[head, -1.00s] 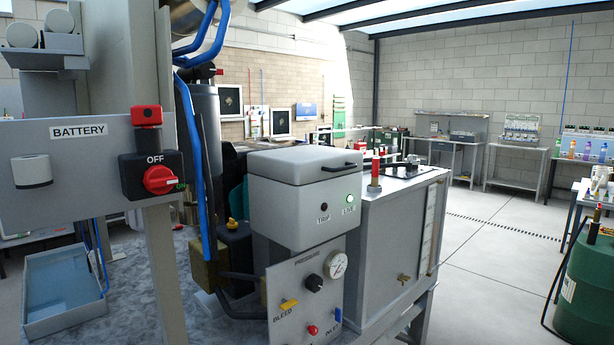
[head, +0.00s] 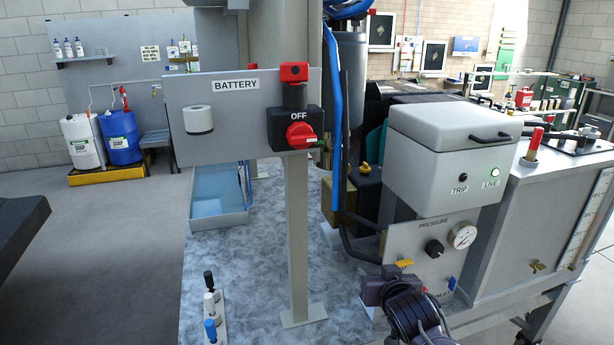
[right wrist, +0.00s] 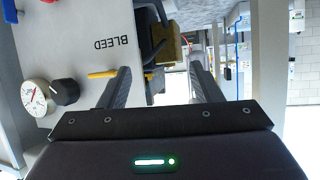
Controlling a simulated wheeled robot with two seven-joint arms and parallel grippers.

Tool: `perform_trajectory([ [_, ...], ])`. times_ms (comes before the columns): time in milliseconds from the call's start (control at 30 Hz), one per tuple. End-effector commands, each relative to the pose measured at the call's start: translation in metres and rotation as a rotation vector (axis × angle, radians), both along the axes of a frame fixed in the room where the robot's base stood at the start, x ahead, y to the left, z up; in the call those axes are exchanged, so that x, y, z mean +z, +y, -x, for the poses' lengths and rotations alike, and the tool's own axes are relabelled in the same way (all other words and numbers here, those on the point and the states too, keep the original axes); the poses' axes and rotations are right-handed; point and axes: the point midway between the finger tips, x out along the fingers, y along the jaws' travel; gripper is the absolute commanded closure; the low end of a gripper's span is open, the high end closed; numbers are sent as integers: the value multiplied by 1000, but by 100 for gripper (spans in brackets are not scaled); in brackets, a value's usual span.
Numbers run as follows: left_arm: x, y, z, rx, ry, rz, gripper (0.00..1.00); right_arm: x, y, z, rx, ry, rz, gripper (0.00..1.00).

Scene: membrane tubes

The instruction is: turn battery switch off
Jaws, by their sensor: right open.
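The battery switch (head: 295,130) is a black box with a red rotary knob (head: 300,135) on a grey panel labelled BATTERY. OFF is printed above the knob. The knob's handle points right, toward a small green mark. A red-topped block (head: 293,72) sits just above the box. My right gripper (right wrist: 160,75) is open with nothing between its fingers in the right wrist view. In the head view my right wrist is low in front of the pressure panel, below and right of the switch, well apart from it. My left gripper is not in view.
The pressure panel (head: 410,243) with a gauge and yellow bleed lever (right wrist: 102,74) is close to my right gripper. Blue hoses (head: 334,100) run right of the switch. A grey post (head: 297,240) stands below its panel. A blue tray (head: 220,190) lies behind.

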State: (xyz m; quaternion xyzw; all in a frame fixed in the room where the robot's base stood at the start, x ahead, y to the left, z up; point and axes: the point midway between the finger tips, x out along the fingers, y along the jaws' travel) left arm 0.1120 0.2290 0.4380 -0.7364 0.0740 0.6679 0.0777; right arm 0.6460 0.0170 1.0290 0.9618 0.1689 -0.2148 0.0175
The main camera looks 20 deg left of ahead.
Motion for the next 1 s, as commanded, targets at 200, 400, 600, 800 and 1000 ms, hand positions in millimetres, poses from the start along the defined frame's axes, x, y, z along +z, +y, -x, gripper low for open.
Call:
perform_trajectory([
  [200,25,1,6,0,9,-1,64,224,64,75,126,-254,-97,42],
  [400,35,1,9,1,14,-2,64,315,87,157,218,-377,-147,42],
  [600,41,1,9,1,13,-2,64,333,95,174,242,-404,-159,42],
  [800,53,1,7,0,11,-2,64,334,112,148,241,-404,-159,42],
  [1000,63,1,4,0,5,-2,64,334,128,125,242,-404,-161,42],
])
